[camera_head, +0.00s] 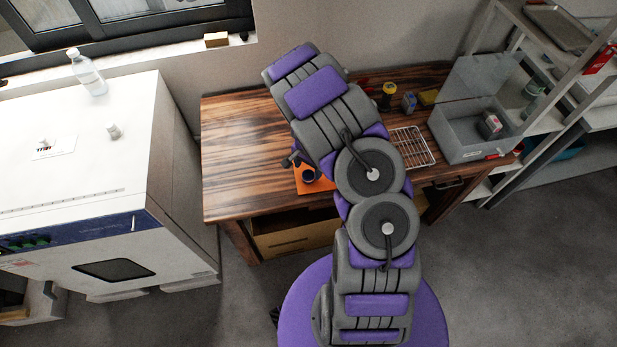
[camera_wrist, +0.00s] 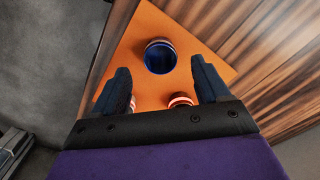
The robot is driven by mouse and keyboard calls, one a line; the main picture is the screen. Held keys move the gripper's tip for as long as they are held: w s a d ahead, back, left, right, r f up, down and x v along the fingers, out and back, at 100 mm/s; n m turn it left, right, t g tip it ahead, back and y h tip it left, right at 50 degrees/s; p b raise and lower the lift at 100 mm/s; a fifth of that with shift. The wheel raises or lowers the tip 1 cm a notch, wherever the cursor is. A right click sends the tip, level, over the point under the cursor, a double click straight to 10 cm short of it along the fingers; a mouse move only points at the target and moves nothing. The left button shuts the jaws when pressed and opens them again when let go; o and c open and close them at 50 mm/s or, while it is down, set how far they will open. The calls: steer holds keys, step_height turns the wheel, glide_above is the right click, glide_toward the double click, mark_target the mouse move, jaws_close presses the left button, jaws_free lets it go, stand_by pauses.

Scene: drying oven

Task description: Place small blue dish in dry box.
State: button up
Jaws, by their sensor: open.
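The small blue dish (camera_wrist: 159,58) stands on an orange mat (camera_wrist: 152,24) in the wrist view, its deep blue inside facing up. It also shows in the head view (camera_head: 309,175), on the wooden table. My gripper (camera_wrist: 160,66) is open, with one dark finger on each side, and the dish appears between and just beyond the fingertips. I cannot tell the height gap; no contact shows. In the head view my arm hides most of the gripper. A grey box (camera_head: 463,138) with its lid raised, likely the dry box, stands at the table's right end with a small item inside.
Two red-and-white round items (camera_wrist: 181,101) sit near the fingers on the mat, partly hidden. A wire rack (camera_head: 412,147) lies left of the grey box. Small items, including a yellow-topped one (camera_head: 389,91), stand at the back. A white oven cabinet (camera_head: 95,150) is left.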

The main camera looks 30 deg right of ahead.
mark_target(307, 174)
step_height(307, 174, down, 4)
steer(key=shift+a+r+b, duration=0.1)
steer(key=shift+a+b, duration=0.05)
steer(key=shift+b, duration=0.2)
steer(key=shift+a, duration=0.25)
steer(key=shift+d, duration=0.2)
steer(key=c, duration=0.7)
steer(key=shift+a, duration=0.1)
steer(key=c, duration=0.5)
